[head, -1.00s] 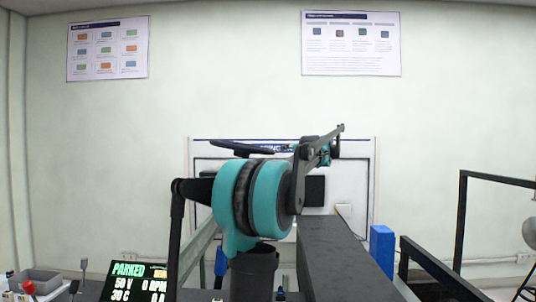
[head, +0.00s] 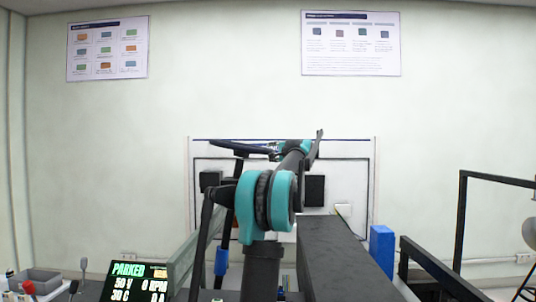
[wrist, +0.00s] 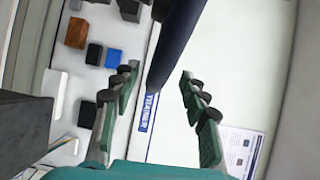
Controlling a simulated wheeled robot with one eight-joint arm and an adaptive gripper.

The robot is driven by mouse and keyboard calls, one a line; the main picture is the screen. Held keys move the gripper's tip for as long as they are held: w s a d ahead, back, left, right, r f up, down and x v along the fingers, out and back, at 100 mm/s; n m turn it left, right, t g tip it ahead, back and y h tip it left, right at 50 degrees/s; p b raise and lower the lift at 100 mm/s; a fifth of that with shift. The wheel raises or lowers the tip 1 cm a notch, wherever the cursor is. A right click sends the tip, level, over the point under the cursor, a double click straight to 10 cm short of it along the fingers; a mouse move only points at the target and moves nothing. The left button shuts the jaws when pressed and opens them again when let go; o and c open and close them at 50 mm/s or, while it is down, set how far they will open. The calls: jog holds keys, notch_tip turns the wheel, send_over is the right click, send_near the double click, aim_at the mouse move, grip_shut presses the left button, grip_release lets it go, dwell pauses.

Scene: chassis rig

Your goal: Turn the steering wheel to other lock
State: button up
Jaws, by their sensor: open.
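The steering wheel (head: 228,146) shows in the head view as a dark, thin, nearly edge-on rim left of my arm. Its right part is hidden behind my arm and gripper. My gripper (wrist: 160,75) is open in the wrist view, its two green and black fingers spread apart. A dark bar, apparently the wheel's rim (wrist: 178,40), runs from the top edge down into the gap between the fingertips. Whether it touches a finger I cannot tell. In the head view the gripper (head: 277,151) is small and partly hidden by my arm, at the rim's right side.
A display reading PARKED (head: 135,283) stands at the lower left. A dark beam (head: 340,255) runs forward right of my arm, with a blue block (head: 381,249) beside it. A black frame (head: 462,215) rises at the right. A white panel (head: 350,180) stands behind.

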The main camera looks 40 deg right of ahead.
jog(key=shift+w+d+f, duration=0.1)
jog(key=shift+w+d, duration=0.05)
jog(key=shift+w, duration=0.8)
jog(key=shift+w+d, duration=0.15)
jog(key=shift+w, duration=0.8)
grip_shut()
